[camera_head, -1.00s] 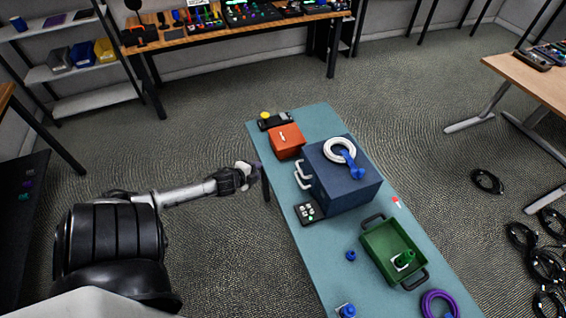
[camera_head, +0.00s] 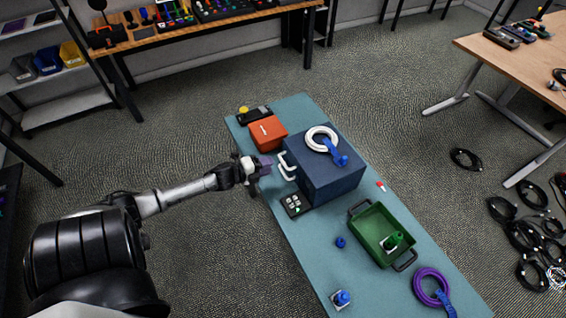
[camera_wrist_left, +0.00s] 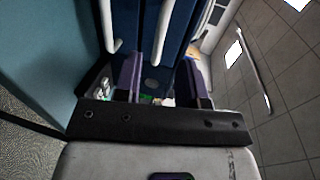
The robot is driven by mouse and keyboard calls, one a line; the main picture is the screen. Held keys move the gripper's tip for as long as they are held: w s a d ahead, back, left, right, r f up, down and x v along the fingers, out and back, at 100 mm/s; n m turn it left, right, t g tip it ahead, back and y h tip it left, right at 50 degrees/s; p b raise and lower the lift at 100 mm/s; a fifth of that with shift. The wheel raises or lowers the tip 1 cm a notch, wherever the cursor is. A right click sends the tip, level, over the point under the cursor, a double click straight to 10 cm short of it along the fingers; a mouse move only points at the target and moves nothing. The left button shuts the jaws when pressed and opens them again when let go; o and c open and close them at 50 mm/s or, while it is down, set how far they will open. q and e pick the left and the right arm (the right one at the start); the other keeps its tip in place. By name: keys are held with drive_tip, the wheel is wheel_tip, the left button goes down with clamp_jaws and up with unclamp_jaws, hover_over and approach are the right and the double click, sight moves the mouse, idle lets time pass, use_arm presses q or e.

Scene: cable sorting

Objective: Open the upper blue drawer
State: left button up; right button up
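The blue drawer unit (camera_head: 335,182) stands on the teal table with two white handles on its left side. The upper handle (camera_head: 282,160) sits just above the lower one. My left gripper (camera_head: 266,165) is beside the handles, with a small gap. In the left wrist view its two purple fingers (camera_wrist_left: 155,78) are apart, with the blue drawer front (camera_wrist_left: 180,30) beyond them. A white handle (camera_wrist_left: 164,32) lies ahead, roughly in line with the gap between the fingers; another handle (camera_wrist_left: 106,25) is to its left. I see no grip on either. My right gripper is out of view.
A white cable ring with a blue connector (camera_head: 322,139) lies on top of the unit. On the teal table (camera_head: 290,235) are an orange box (camera_head: 267,133), a keypad (camera_head: 296,205), a green tray (camera_head: 362,225) and a purple cable (camera_head: 418,287). Black cables lie on the floor.

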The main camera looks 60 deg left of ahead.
sight(283, 161)
use_arm(q)
drive_tip(key=shift+b+x, duration=0.5)
drive_tip(key=shift+x, duration=2.95)
drive_tip(key=shift+c, duration=0.4)
clamp_jaws()
